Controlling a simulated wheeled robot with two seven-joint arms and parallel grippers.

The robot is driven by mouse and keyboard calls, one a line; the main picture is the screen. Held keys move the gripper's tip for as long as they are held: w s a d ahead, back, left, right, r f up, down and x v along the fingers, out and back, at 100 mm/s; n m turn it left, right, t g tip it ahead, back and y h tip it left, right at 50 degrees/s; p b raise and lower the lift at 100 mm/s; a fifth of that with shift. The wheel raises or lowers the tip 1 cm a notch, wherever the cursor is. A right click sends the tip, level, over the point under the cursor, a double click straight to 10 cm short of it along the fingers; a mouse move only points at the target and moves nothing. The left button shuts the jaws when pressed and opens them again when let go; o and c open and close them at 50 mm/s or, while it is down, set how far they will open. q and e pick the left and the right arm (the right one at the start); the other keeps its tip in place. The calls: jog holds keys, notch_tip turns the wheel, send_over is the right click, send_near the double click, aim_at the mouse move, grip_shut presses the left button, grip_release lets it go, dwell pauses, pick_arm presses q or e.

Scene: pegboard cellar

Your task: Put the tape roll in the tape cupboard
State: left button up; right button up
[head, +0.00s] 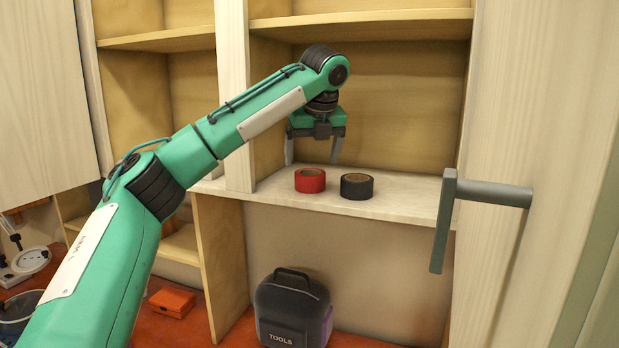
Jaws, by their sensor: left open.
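A red tape roll (310,181) and a black tape roll (356,187) lie flat side by side on the pale lower shelf (408,200) of an open wooden cupboard (400,95). My right gripper is not in view.
A cupboard door with a grey handle (442,222) stands open at the right. A tool bag (293,310) and an orange box (172,302) sit below on the orange surface. A wooden upright (232,95) divides the shelves. The shelf right of the black roll is clear.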

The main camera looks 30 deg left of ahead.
pick_arm(q)
jog(key=v, duration=0.6)
jog(key=shift+r, duration=0.2)
jog(key=shift+s, duration=0.1)
dwell(0.3)
